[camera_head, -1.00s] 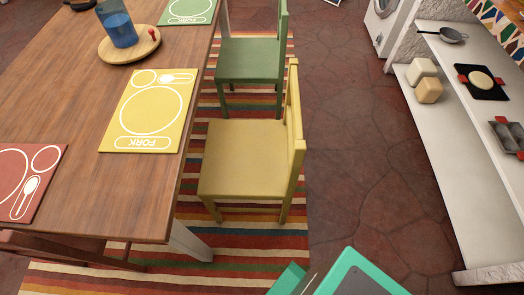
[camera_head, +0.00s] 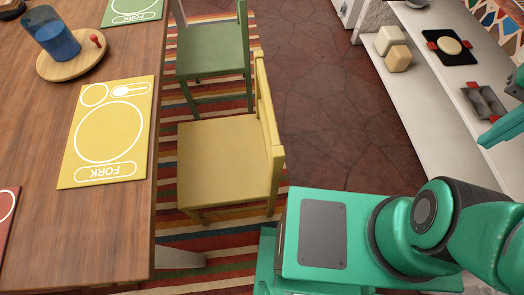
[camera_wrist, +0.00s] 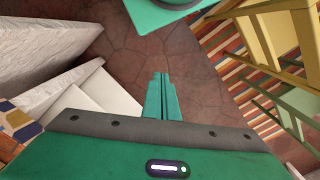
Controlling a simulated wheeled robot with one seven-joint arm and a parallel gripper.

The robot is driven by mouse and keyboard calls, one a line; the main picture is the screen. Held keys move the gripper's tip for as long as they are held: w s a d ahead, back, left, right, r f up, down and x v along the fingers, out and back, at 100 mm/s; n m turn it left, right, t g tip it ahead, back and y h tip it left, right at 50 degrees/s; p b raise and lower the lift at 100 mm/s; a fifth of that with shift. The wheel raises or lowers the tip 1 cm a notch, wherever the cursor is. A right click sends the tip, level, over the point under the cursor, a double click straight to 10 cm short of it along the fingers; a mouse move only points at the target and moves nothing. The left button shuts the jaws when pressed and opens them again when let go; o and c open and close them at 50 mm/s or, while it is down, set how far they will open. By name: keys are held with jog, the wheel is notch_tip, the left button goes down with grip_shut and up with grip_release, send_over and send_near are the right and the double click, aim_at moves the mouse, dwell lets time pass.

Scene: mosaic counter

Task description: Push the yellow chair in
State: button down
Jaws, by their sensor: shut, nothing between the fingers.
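The yellow chair (camera_head: 220,162) stands upright beside the wooden table (camera_head: 118,222), its seat facing the table edge and its back on the right. A strip of striped rug shows between its seat and the table edge. In the wrist view the yellow chair (camera_wrist: 290,62) is at the upper right. My gripper (camera_wrist: 162,78) shows in the wrist view with its two green fingers together and empty. It points over bare floor and is apart from the chair.
A green chair (camera_head: 212,48) stands just beyond the yellow one on the striped rug (camera_head: 222,240). A yellow placemat (camera_head: 108,132) and a round board (camera_head: 75,65) with a blue cup lie on the table. White shelving (camera_head: 432,105) stands at the right, with open floor (camera_head: 335,120) between.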

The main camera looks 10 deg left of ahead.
jog(key=w+f+n+g+y, duration=0.1)
jog(key=w+f+n, duration=0.25)
jog(key=w, duration=0.45)
jog(key=w+f+n+g+y, duration=0.15)
jog(key=w+n, duration=0.25)
jog(key=w, duration=0.4)
jog(key=w+a+f+n+g+y, duration=0.1)
jog(key=w+a+f+n+y, duration=0.2)
jog(key=f, duration=0.5)
jog(key=w+a+f+n+g, duration=0.1)
jog(key=w+a+f+n, duration=0.25)
jog(key=w+f, duration=0.4)
jog(key=w+a+f+n+g+y, duration=0.1)
jog(key=w+a+f+n+y, duration=0.3)
jog(key=f, duration=0.6)
jog(key=s+a+f+n+t+y, duration=0.1)
jog(key=s+a+f+n+y, duration=0.35)
jog(key=a+f, duration=0.6)
jog(key=s+a+f+n+y, duration=0.35)
jog(key=a+f+n, duration=0.2)
jog(key=f, duration=0.95)
jog(key=x, duration=1.4)
jog(key=shift+s+a+m, duration=0.25)
jog(key=shift+s+m, duration=0.05)
jog(key=shift+s, duration=0.05)
